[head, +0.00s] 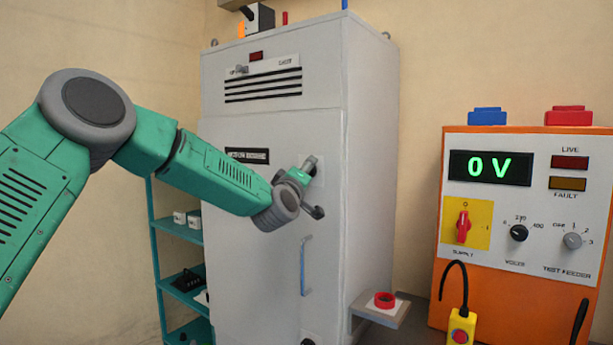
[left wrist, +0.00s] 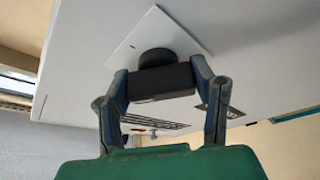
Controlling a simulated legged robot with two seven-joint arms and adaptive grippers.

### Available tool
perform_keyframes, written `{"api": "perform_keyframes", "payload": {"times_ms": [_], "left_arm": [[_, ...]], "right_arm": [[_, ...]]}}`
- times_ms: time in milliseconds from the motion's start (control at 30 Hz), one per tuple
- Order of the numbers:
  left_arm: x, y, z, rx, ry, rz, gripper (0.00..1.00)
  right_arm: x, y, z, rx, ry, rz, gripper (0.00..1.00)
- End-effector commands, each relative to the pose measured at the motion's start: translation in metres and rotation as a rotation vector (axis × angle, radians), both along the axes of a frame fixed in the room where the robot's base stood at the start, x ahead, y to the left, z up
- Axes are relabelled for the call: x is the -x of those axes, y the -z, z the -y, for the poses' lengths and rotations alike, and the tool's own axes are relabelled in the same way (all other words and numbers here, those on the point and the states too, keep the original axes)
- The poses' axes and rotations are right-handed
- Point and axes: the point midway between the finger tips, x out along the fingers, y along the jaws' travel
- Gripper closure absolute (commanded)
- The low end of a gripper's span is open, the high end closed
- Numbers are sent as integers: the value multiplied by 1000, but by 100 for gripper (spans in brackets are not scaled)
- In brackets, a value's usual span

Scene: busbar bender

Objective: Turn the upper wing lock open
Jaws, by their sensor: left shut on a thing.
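The upper wing lock is a dark bar on a round dark boss, set on a pale square plate on the cabinet door. In the left wrist view the wing lock (left wrist: 160,82) lies between both fingers of my left gripper (left wrist: 162,85), which is shut on it. In the head view my left gripper (head: 306,190) is at the upper right part of the grey cabinet door (head: 265,270), and it hides most of the lock. The plate (head: 320,165) shows just beside the fingers. My right gripper is in neither view.
A blue door handle (head: 303,265) is below the gripper. A small shelf (head: 385,312) with a red ring (head: 384,299) juts out at the cabinet's right. An orange test feeder (head: 525,215) reading 0 V stands at right. A teal rack (head: 175,260) stands at left.

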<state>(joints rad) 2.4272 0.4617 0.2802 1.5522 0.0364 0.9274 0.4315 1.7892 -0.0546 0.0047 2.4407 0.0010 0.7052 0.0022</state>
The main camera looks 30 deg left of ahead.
Motion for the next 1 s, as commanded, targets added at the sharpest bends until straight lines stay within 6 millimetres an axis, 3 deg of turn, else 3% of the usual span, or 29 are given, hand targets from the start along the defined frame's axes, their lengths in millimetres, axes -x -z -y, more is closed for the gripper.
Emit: {"api": "perform_keyframes", "payload": {"times_ms": [500, 1000], "left_arm": [[0, -1, -3, 443, -5, -31, 100], [0, 1, -3, 614, -7, -46, 100]], "right_arm": [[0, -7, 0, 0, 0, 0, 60], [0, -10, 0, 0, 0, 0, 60]]}}
